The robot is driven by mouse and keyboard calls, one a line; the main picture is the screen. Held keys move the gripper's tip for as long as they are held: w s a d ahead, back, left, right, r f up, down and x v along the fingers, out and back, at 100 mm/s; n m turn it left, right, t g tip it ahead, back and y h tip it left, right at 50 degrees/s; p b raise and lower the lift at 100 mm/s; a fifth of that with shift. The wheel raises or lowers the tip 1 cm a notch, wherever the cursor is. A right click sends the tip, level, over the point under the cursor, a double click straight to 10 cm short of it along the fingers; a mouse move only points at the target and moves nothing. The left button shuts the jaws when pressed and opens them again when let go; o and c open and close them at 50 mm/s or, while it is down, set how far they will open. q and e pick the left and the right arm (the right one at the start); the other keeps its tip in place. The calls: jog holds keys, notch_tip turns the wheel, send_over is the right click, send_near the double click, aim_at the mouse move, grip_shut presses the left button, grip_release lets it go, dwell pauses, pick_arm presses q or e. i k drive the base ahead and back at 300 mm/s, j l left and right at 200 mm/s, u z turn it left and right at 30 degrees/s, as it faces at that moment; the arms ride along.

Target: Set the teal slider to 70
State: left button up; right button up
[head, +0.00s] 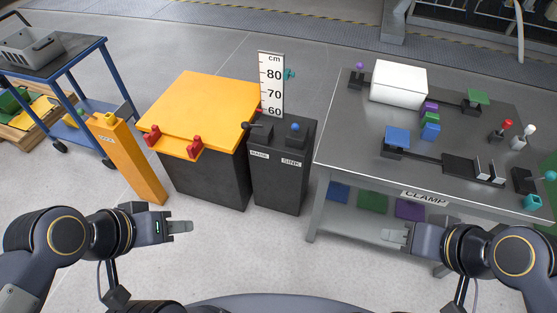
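A white scale board (272,86) marked "cm" with 80, 70 and 60 stands upright behind a dark grey pedestal (282,175). A small teal slider (289,74) sticks out at the board's right edge, about level with the 80 mark. My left gripper (184,227) is low in front of the yellow-lidded box, apart from everything. My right gripper (394,234) is low in front of the workbench. Both look empty, but their finger gaps are too small to make out.
The pedestal top has a black lever (259,127) and a blue knob (295,128). A box with a yellow lid (203,103) stands left of it. A grey workbench (350,130) with blocks and levers stands right. The floor in front is clear.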

aim_at(287, 74)
jog(key=i+u, duration=0.35)
jog(key=i, duration=0.25)
jog(key=i+l+u, duration=0.25)
jog(key=i+u, duration=0.15)
jog(key=i, duration=0.2)
